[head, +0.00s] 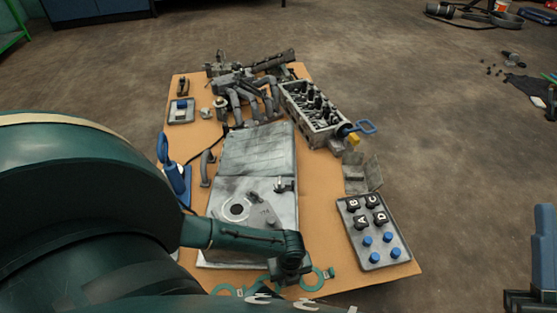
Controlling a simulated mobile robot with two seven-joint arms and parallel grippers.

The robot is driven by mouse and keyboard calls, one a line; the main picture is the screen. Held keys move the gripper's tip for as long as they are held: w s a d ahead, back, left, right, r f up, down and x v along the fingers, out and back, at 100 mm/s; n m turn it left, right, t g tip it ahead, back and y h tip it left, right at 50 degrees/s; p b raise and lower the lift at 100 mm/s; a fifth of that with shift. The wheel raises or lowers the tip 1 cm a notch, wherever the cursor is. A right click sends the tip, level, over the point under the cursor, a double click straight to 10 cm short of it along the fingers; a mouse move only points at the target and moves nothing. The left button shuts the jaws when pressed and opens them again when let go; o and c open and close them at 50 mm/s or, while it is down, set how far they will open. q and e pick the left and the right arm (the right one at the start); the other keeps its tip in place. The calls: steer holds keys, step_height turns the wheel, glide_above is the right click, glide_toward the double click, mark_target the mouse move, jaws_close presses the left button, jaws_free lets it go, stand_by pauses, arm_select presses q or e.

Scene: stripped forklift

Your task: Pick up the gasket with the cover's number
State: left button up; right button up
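A grey metal cover plate (222,232) with a round dark hole lies at the near middle of the board; no number on it is readable. A green ring gasket (314,281) lies at the near edge, with more green gasket pieces (228,290) to its left. My arm partly hides them, and their markings are too small to read. My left arm's dark green end (289,267) hangs over the near edge beside the ring; its fingers are not distinguishable.
Engine parts (245,90) and a grey block with dark posts (316,112) fill the far board. A tray (388,255) with lettered black knobs and blue knobs is at right. A blue-handled tool (177,182) stands at left.

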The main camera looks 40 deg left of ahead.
arm_select(q)
jaws_close()
stand_by(0.3)
